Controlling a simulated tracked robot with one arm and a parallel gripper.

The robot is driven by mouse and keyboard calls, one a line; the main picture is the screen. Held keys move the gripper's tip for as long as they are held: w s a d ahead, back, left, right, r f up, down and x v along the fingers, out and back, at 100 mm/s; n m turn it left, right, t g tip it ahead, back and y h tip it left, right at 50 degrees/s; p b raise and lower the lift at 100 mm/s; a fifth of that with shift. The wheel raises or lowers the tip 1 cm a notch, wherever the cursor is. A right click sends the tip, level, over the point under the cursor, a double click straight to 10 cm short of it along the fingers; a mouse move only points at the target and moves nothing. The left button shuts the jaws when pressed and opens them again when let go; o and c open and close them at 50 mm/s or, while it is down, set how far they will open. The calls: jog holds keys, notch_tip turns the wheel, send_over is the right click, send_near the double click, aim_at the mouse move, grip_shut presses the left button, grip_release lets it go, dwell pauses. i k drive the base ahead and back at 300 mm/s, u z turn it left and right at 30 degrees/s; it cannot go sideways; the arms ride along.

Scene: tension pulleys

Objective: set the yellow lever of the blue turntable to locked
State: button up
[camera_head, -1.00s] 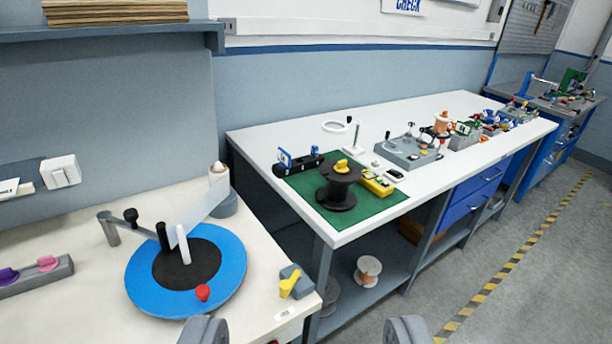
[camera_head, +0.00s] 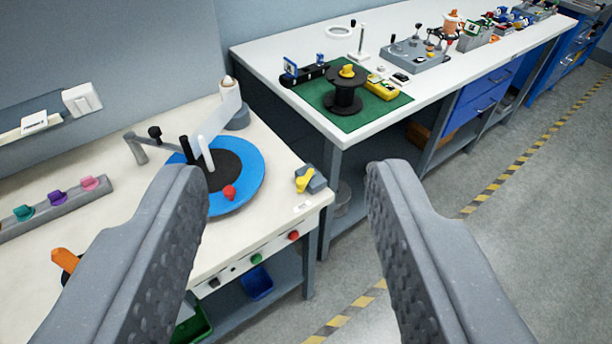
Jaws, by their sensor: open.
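The blue turntable (camera_head: 253,178) lies on the near bench at left, with a black centre, a black post, a white upright and a red knob (camera_head: 229,192) on its top. The yellow lever (camera_head: 304,180) sits on a small grey block (camera_head: 317,179) at the bench's right edge, just right of the turntable. The lever slants on its block; I cannot tell which setting it marks. My gripper (camera_head: 283,185) is open and empty, its two grey fingers in the foreground. The lever shows between the fingers, farther off and untouched. The left finger hides part of the turntable.
A rail with coloured knobs (camera_head: 55,202) and an orange handle (camera_head: 66,262) lie at left. The bench front (camera_head: 262,250) carries buttons, with bins below. A second white bench (camera_head: 290,50) with a green mat (camera_head: 345,122) stands behind. The floor at right is clear.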

aim_at(301, 182)
jog(key=k, duration=0.6)
jog(key=u, duration=0.1)
jog(key=i, duration=1.6)
jog(key=z, duration=0.7)
